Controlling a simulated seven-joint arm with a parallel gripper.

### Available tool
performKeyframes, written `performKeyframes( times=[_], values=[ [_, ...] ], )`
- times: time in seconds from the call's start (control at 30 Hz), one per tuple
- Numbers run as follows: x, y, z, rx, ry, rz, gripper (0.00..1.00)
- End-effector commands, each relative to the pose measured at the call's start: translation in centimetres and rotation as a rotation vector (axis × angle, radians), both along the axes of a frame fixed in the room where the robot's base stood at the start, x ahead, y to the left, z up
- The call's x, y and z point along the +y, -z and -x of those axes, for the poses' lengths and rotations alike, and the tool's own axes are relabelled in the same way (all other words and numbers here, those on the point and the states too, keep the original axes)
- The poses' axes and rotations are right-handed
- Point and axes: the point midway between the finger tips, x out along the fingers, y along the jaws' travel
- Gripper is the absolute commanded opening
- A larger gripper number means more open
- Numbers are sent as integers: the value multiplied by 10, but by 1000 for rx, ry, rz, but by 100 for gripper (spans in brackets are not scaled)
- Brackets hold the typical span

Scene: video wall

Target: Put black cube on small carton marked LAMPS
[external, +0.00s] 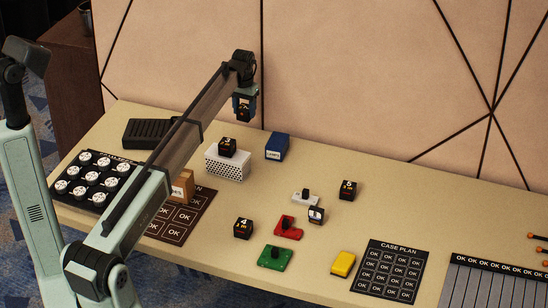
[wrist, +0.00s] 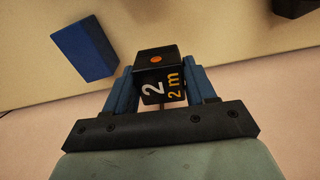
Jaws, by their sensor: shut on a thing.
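My gripper (external: 243,112) is shut on a black cube, high above the back of the table. In the wrist view the black cube (wrist: 157,82), marked "2" and "2 m", sits between the blue fingers of my gripper (wrist: 158,88). A small brown carton (external: 181,186) stands at the left, partly hidden behind my arm; its label is only partly readable. A blue box (external: 277,148) with a small white label stands right of and below my gripper in the external view; I cannot read that label surely.
A white perforated box (external: 227,164) has another black cube (external: 227,146) on top. More black cubes (external: 243,227) (external: 347,189) stand on the table. Red (external: 288,229), green (external: 275,258) and yellow (external: 342,264) pieces lie in front. A dark tray (external: 152,133) is back left; the wall is behind.

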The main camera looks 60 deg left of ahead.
Motion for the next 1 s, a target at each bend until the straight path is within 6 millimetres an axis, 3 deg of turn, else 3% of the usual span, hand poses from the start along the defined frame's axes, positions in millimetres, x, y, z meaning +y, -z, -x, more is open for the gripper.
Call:
performKeyframes(
  times=[0.2,0.43,0.77,1.0],
  values=[
    [-57,-25,-54,-19,82,-16,24],
    [-101,-50,-85,-28,112,-21,24],
    [-106,-54,-78,2,-44,4,24],
    [-107,-32,-77,5,-65,5,24]
  ],
)
